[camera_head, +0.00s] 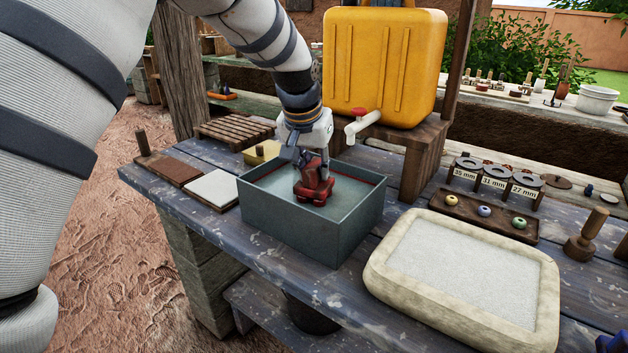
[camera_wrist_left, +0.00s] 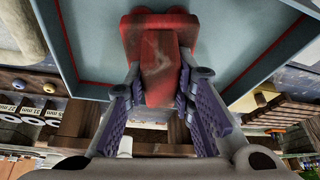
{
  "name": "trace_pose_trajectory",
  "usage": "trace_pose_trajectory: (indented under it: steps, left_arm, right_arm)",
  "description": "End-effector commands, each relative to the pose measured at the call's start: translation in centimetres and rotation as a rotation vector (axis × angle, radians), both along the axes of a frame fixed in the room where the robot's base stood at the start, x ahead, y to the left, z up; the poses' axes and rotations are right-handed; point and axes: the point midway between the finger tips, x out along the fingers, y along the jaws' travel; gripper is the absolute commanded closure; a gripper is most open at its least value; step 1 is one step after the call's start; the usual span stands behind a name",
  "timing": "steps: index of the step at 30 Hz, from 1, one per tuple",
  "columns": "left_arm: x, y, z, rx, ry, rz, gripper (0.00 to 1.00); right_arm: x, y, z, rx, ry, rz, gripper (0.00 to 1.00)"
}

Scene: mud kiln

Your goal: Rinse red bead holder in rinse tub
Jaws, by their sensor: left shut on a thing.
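The red bead holder (camera_head: 314,183) is in the middle of the grey rinse tub (camera_head: 310,238), its base low inside the tub at the level of the pale water. My left gripper (camera_head: 308,160) reaches down into the tub from above and is shut on the holder's upper part. In the left wrist view the red holder (camera_wrist_left: 158,60) stands between the two purple-padded fingers of the gripper (camera_wrist_left: 158,100). Dark smudges show on the holder's red face. Whether its base touches the tub floor cannot be told. My right gripper is in neither view.
A yellow water container (camera_head: 384,65) with a tap stands on a wooden stand behind the tub. A framed tray of pale grains (camera_head: 465,275) lies at front right. A rack of marked rings (camera_head: 495,183) and a bead board (camera_head: 484,218) stand right. A white tile (camera_head: 209,186) lies left.

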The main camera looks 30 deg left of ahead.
Motion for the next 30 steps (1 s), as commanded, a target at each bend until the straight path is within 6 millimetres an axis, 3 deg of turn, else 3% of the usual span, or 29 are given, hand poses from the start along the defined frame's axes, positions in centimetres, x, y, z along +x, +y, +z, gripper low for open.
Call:
trace_pose_trajectory:
  steps: [18, 30]
  left_arm:
    - [0.0, 0.0, 7.1, 0.001, -0.001, -0.001, 1.0]
    - [0.0, 0.0, 7.6, 0.0, 0.0, -0.001, 1.0]
  right_arm:
    - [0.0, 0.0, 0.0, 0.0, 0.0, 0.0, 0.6]
    - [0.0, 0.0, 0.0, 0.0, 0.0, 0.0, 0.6]
